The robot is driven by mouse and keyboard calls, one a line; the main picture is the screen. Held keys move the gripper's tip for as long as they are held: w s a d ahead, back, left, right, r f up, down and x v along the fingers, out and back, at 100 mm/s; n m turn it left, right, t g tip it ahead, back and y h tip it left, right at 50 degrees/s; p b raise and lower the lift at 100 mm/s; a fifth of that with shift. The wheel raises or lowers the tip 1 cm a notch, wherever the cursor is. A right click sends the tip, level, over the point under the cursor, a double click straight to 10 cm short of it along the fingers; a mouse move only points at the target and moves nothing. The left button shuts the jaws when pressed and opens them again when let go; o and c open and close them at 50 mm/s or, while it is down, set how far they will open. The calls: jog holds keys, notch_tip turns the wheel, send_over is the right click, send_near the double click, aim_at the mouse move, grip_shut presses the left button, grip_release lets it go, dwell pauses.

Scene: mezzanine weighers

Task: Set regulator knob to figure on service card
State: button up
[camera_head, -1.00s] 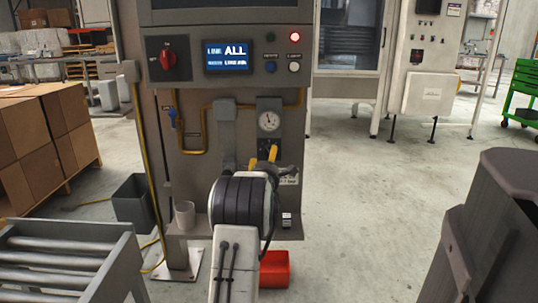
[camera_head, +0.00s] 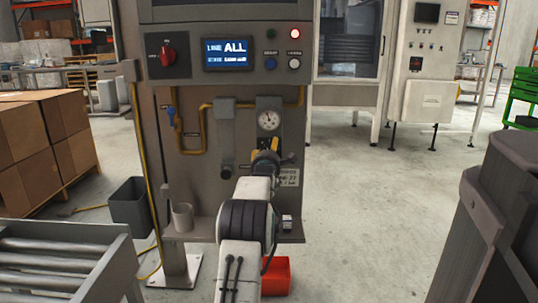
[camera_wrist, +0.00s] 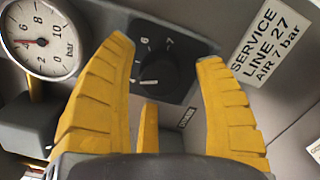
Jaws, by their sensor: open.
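The black regulator knob (camera_wrist: 160,72) sits on a dark scale plate in the wrist view, with a pale mark at its lower left and a few figures around it. My gripper (camera_wrist: 172,55) is open, with its yellow fingers on either side of the knob; I cannot tell whether they touch it. In the head view the card (camera_head: 289,178) is partly behind my gripper (camera_head: 265,147), which hides the knob.
A round pressure gauge (camera_wrist: 40,38) is left of the knob, above it in the head view (camera_head: 268,120). A shelf (camera_head: 203,230) below holds a grey cup (camera_head: 182,217). A red bin (camera_head: 276,277) is underneath. A dark container (camera_head: 490,220) stands at right.

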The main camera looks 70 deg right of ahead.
jog(key=shift+d, duration=0.1)
jog(key=shift+c, duration=0.2)
jog(key=c, duration=1.2)
jog(key=shift+r, duration=0.1)
jog(key=shift+r+m+y+p, duration=0.1)
jog(key=shift+m+y+p, duration=0.25)
jog(key=shift+m, duration=3.25)
